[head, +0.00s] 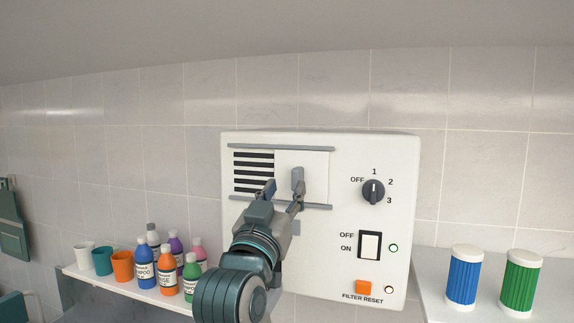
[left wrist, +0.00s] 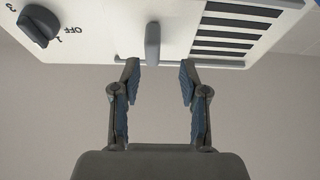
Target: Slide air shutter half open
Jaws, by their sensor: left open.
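The air shutter (head: 313,172) is a white plate between two grey rails on the white control box (head: 340,225). It covers the right part of the opening, and dark vent slots (head: 253,170) show at the left. Its grey upright handle (head: 298,178) stands near the plate's left side; the handle also shows in the left wrist view (left wrist: 153,43). My left gripper (head: 283,190) is open in front of the shutter, below the handle. In the left wrist view the handle lies ahead of the open fingers (left wrist: 158,80), nearer the left finger, apparently not gripped. My right gripper is out of view.
Right of the shutter are a rotary knob (head: 373,192), a rocker switch (head: 370,245) and an orange filter reset button (head: 363,287). A shelf (head: 140,292) at left holds cups and bottles. Blue (head: 464,276) and green (head: 520,282) canisters stand at right.

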